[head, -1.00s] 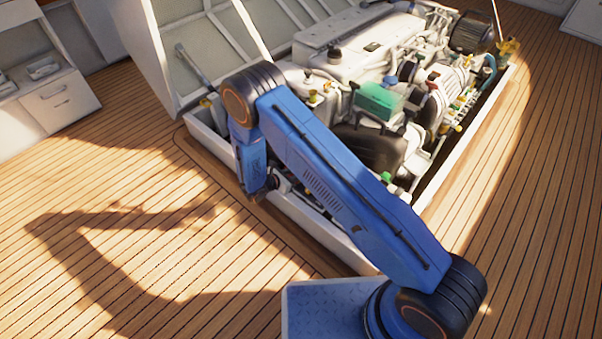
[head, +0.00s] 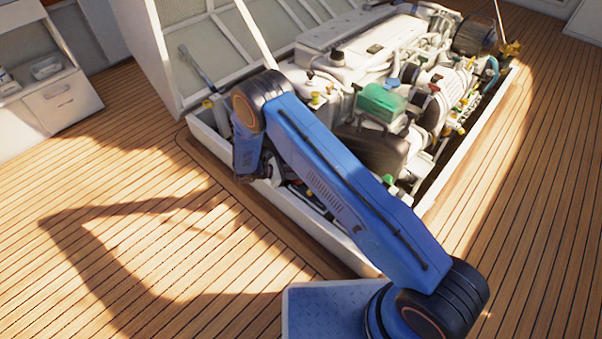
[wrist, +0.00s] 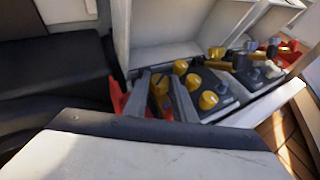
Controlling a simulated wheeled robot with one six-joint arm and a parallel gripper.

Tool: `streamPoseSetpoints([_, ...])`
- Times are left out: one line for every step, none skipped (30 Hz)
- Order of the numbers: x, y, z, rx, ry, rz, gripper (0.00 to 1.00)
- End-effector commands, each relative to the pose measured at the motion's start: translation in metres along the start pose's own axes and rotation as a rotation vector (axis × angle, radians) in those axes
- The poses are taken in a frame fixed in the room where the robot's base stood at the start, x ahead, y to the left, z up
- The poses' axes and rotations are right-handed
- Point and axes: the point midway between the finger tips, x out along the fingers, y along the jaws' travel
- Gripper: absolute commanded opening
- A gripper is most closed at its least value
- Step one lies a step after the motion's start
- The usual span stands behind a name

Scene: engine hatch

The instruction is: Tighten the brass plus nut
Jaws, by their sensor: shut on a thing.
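In the wrist view the two grey fingers of my gripper (wrist: 160,82) stand close together, shut on a small brass-yellow piece (wrist: 160,86) between them. It is mostly hidden, so its plus shape cannot be made out; it appears to be the brass plus nut. Red parts (wrist: 117,94) show beside and behind the fingers, low by a dark battery-like block (wrist: 205,105) with yellow caps. In the head view my wrist (head: 262,168) reaches down over the near-left wall of the hatch, and the fingertips and nut are hidden there.
The white hatch wall (head: 300,225) runs close beside my wrist. The engine (head: 365,60), with a green box (head: 380,102) on it, fills the hatch. More yellow caps (wrist: 208,99) and another red part (wrist: 290,52) lie to the right in the wrist view. The wooden deck (head: 130,260) is clear.

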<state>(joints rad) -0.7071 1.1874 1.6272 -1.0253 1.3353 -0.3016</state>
Motion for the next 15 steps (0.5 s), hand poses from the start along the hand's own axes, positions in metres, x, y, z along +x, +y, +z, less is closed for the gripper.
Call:
streamPoseSetpoints([0.0001,-0.0006,0.0,0.0,-0.001,-0.001,0.01])
streamPoseSetpoints([0.0001,-0.0006,0.0,0.0,-0.001,-0.001,0.01])
streamPoseSetpoints([0.0001,-0.0006,0.0,-0.001,-0.001,-0.001,0.01])
streamPoseSetpoints([0.0001,-0.0005,0.0,-0.001,-0.001,0.0,0.01])
streamPoseSetpoints([0.0001,-0.0005,0.0001,-0.001,-0.001,0.0,0.01])
streamPoseSetpoints([0.0001,-0.0005,0.0001,-0.001,-0.001,0.0,0.01])
streamPoseSetpoints([0.0001,-0.0005,0.0001,-0.001,-0.001,0.0,0.28])
streamPoseSetpoints([0.0002,-0.0005,0.0001,-0.001,-0.001,0.0,0.36])
streamPoseSetpoints([0.0001,-0.0004,0.0001,-0.001,-0.001,0.0,0.42])
streamPoseSetpoints([0.0001,-0.0004,0.0001,0.0,-0.001,0.0,0.42])
streamPoseSetpoints([0.0001,-0.0002,0.0001,0.0,-0.001,0.0,0.42])
streamPoseSetpoints([0.0002,-0.0001,0.0002,0.0,0.0,0.0,0.42])
streamPoseSetpoints([0.0001,0.0,0.0002,0.0,0.0,0.001,0.42])
streamPoseSetpoints([0.0001,0.0001,0.0002,0.0,0.0,0.001,0.42])
streamPoseSetpoints([0.0001,0.0002,0.0003,0.0,0.0,0.002,0.42])
